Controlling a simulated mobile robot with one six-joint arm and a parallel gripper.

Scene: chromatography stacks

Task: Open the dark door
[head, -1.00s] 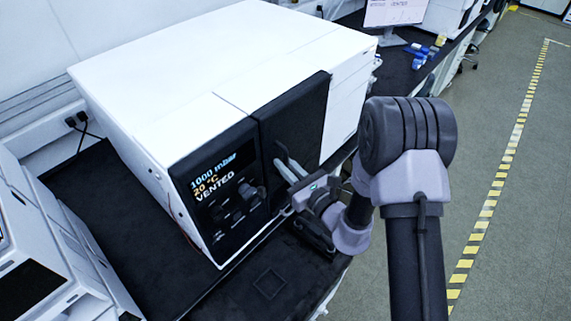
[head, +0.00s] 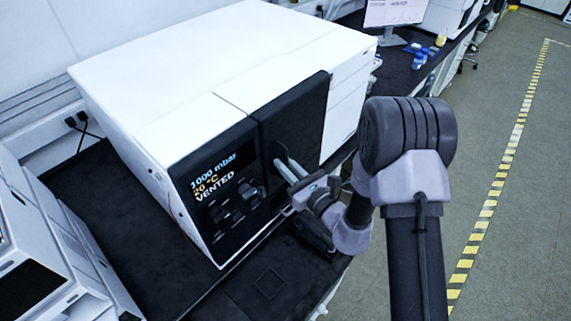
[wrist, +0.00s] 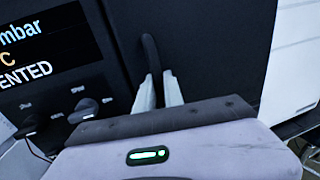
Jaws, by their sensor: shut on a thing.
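The dark door (head: 302,112) is a black panel on the front of the large white instrument (head: 240,62). It looks shut, flush beside the display panel. In the wrist view the dark door (wrist: 205,45) fills the upper middle, with a curved black handle (wrist: 150,55) near its left edge. My gripper (head: 282,166) reaches the door's left side from the front. In the wrist view the two pale fingers of my gripper (wrist: 158,80) are close together on the lower part of the handle. The fingers hide the handle's lower end.
The display panel (head: 228,185) with knobs and the text "1000 mbar" and "VENTED" is left of the door. The black bench (head: 262,282) has free room in front. White equipment (head: 60,250) stands at the left; floor lies at right.

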